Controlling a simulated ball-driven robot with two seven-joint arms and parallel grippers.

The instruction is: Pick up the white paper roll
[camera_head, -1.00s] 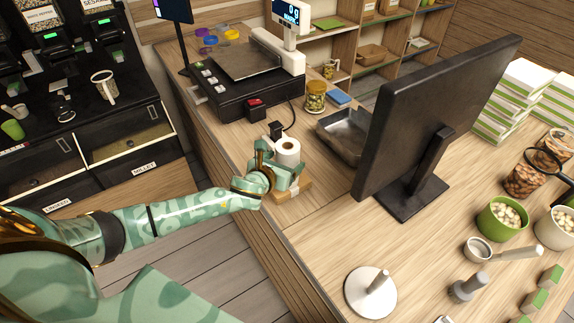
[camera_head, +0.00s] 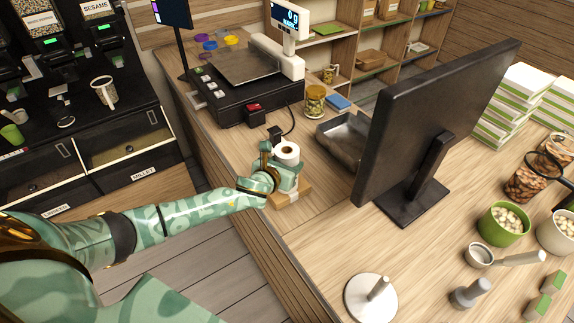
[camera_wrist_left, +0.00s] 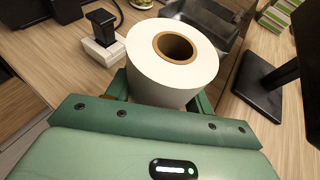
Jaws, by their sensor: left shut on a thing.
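The white paper roll (camera_head: 288,152) stands upright with its brown core facing up, above a small wooden block (camera_head: 295,194) on the counter. My left gripper (camera_head: 284,170) is shut around the roll's lower part. In the left wrist view the roll (camera_wrist_left: 172,62) sits between the green fingers, which are mostly hidden under it. I cannot tell whether the roll is clear of what is below it. My right gripper is not in view.
A black scale base (camera_head: 245,98) and a jar (camera_head: 315,101) stand behind the roll. A metal tray (camera_head: 345,137) and a large black monitor (camera_head: 430,120) are to its right. A round metal stand (camera_head: 371,299) is in front. The counter between is clear.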

